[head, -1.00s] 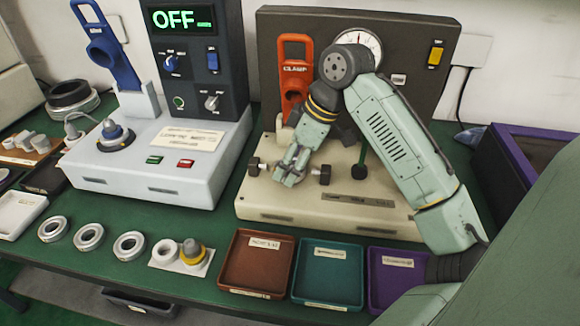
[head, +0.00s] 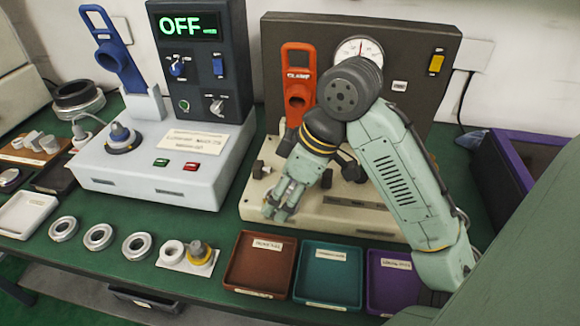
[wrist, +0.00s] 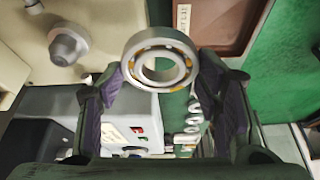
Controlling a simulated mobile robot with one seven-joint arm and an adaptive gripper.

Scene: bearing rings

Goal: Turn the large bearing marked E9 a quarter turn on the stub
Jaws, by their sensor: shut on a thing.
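My gripper (wrist: 160,72) is shut on a large steel bearing (wrist: 160,38) with orange-brown balls. A finger grips it on each side, and its open bore faces the wrist camera. No E9 mark can be read on it. In the wrist view a grey stub (wrist: 68,45) sticks out of the cream fixture at the upper left, bare and apart from the bearing. In the head view my gripper (head: 284,203) hangs over the front edge of the cream fixture (head: 345,200). The bearing cannot be made out clearly there.
The brown tray (head: 259,265), teal tray (head: 328,275) and purple tray (head: 393,284) stand in front of the fixture. Several loose rings (head: 98,237) lie to the left, beside a white plate with a yellow-ringed part (head: 200,253). A white tester (head: 150,165) stands behind them, its display reading OFF.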

